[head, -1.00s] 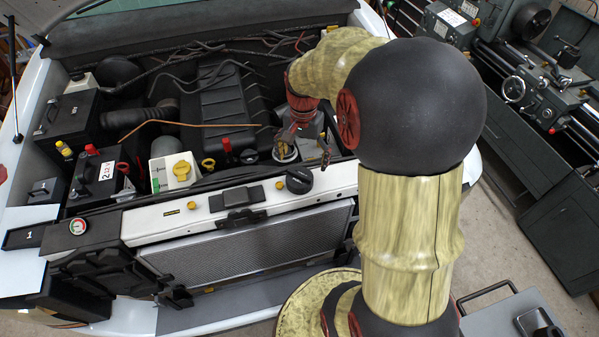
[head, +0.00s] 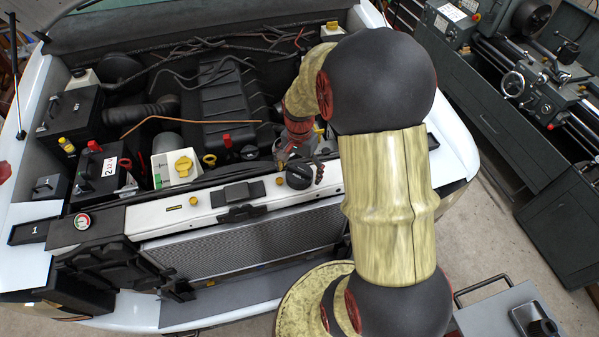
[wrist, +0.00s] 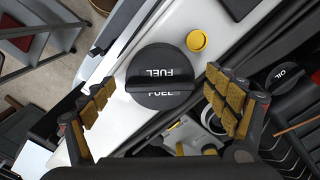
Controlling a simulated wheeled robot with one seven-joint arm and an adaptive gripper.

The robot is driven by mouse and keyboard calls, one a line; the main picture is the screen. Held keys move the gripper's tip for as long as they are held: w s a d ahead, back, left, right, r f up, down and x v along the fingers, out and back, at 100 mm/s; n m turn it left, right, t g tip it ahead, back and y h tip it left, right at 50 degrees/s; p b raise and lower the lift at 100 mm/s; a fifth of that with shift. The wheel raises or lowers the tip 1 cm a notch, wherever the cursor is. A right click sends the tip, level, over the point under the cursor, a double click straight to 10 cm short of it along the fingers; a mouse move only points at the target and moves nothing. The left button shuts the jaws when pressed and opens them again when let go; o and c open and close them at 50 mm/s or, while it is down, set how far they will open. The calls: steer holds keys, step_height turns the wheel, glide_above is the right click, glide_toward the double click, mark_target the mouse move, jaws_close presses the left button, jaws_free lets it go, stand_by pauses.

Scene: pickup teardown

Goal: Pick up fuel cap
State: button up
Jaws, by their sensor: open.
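The fuel cap (head: 299,177) is a round black cap with a raised grip bar. It sits on the white front panel above the radiator. In the wrist view the cap (wrist: 161,98) bears the word FUEL and lies between the two fingers, toward the upper part of the gap. My gripper (wrist: 160,88) is open and empty, with gold padded fingers on either side of the cap. In the head view my gripper (head: 300,157) is just behind and above the cap, partly hidden by my arm. I cannot tell whether the fingers touch the panel.
A small yellow plug (wrist: 197,40) sits beside the cap. A black OIL cap (wrist: 286,76) is farther right in the wrist view. A white reservoir with a yellow cap (head: 184,165) and the engine cover (head: 220,100) lie behind the panel. A lathe (head: 540,80) stands at right.

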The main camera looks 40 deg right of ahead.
steer(key=shift+c, duration=0.3)
steer(key=c, duration=1.1)
steer(key=shift+c, duration=0.3)
